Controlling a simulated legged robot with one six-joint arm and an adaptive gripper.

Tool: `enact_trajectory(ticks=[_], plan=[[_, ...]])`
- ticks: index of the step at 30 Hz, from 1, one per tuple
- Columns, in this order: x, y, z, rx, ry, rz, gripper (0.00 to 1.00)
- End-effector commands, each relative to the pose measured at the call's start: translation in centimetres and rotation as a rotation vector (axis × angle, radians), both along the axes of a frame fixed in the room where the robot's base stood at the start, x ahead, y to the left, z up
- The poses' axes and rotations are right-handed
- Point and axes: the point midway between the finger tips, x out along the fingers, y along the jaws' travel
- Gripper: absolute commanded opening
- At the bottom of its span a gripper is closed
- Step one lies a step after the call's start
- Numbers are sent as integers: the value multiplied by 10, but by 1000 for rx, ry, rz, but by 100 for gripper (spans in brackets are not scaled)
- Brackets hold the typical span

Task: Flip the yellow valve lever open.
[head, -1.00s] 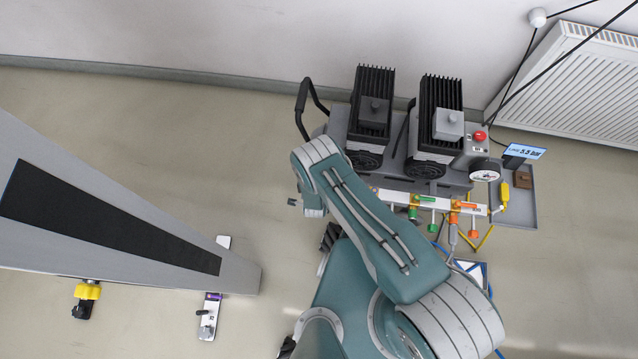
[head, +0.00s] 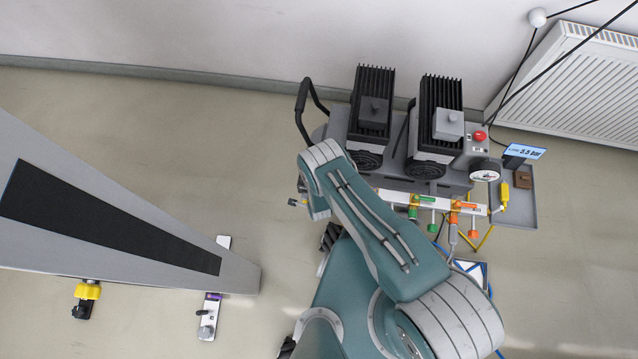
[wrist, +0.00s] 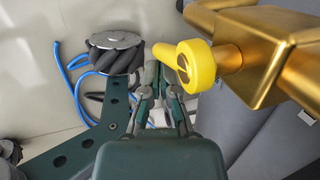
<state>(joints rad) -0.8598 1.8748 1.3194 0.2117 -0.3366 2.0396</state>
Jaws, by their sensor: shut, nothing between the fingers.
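The yellow valve lever (wrist: 190,64) shows large in the wrist view, on the side of a brass valve body (wrist: 265,45). Its short end points left, toward my fingertips. My gripper (wrist: 161,82) is shut and empty, just below and left of the lever. The fingertips are at or very near the lever's end; I cannot tell if they touch. In the head view my arm's end is at the left side of the pump cart, and I cannot make out this lever there.
The grey pump cart (head: 466,180) carries two black finned motors, a gauge (head: 485,171) and a row of green and orange handles. A large grey panel (head: 120,190) stands at left, with open floor between.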

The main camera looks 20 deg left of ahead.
Motion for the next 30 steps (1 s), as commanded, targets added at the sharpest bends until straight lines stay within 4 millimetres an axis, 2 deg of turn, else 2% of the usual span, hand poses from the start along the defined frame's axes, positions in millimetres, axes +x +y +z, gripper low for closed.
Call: enact_trajectory(ticks=[15,30], plan=[[-1,5,-5,118,24,-1,0],[-1,6,-5,131,26,-1,0]])
